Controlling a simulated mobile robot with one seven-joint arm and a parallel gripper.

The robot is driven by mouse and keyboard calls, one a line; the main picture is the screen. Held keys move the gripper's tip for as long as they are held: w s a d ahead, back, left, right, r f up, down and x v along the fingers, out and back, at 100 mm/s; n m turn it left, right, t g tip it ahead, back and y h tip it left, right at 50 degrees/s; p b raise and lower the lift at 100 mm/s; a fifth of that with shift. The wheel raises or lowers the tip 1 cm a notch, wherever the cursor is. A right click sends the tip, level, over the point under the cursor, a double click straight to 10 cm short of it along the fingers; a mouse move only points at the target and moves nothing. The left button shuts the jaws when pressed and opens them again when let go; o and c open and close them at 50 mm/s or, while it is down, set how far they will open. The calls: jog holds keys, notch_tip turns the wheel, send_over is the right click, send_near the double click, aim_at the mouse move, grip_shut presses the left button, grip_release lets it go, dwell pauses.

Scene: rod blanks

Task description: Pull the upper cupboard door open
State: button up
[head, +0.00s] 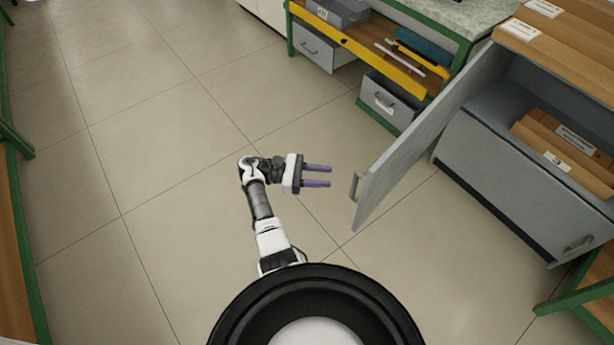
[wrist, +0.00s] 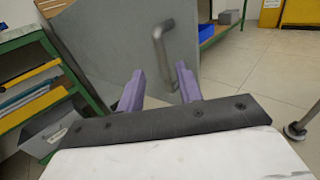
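The grey upper cupboard door (head: 420,140) stands swung out from the cupboard on the right in the head view, at a wide angle. Its bar handle (head: 355,186) is on the free edge, facing my gripper. My gripper (head: 330,176) is open and empty, its two purple fingers pointing at the handle with a small gap to it. In the wrist view the door (wrist: 115,40) fills the upper middle, and the handle (wrist: 163,45) stands beyond the open fingers (wrist: 160,88), not between them.
The cupboard's lower grey drawer front (head: 510,180) is shut, with brown boxes (head: 565,150) in the open space above it. A green-framed workbench (head: 440,30) with drawers stands behind the door. The tiled floor (head: 160,120) around my arm is clear.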

jog(key=shift+a, duration=2.1)
